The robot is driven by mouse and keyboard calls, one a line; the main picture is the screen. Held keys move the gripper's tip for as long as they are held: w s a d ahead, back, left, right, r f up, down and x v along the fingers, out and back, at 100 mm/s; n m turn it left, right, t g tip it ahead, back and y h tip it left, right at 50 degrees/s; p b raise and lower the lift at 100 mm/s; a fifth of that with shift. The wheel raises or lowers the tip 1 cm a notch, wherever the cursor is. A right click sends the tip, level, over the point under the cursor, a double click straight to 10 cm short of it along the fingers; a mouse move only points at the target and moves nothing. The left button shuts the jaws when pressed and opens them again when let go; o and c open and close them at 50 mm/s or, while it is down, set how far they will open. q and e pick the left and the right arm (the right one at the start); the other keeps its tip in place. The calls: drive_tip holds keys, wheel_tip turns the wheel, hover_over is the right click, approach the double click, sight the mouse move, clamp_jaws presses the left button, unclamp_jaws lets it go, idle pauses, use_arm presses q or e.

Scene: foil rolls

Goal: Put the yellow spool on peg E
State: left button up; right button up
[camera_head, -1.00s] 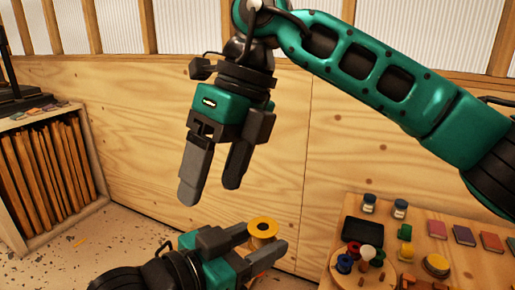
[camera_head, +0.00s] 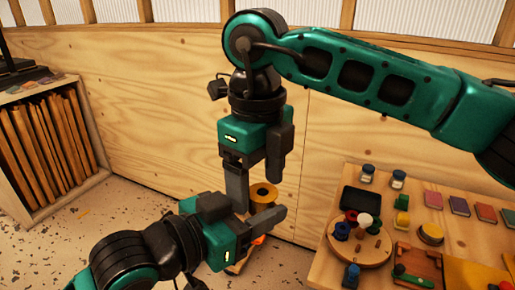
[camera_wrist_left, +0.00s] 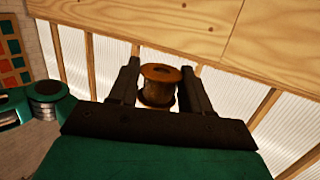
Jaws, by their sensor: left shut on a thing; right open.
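The yellow spool (camera_head: 264,194) is held upright off the floor in my left gripper (camera_head: 256,212), whose arm comes in low from the left. In the left wrist view, the spool (camera_wrist_left: 158,84) sits between the two fingers (camera_wrist_left: 160,88). My right gripper (camera_head: 256,194) is open and points down, with its fingers close around the spool's place in the head view. I cannot tell whether it touches the spool. A round wooden board (camera_head: 372,252) with pegs and small coloured spools stands on the table at the right. No peg letters are readable, so I cannot tell which is peg E.
A shelf of upright boards (camera_head: 45,150) stands at left. A plywood wall (camera_head: 150,130) is behind.

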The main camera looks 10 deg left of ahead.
drive_tip(key=shift+f, duration=1)
drive_tip(key=c, duration=0.9)
drive_tip(key=o, duration=0.9)
drive_tip(key=shift+r, duration=0.1)
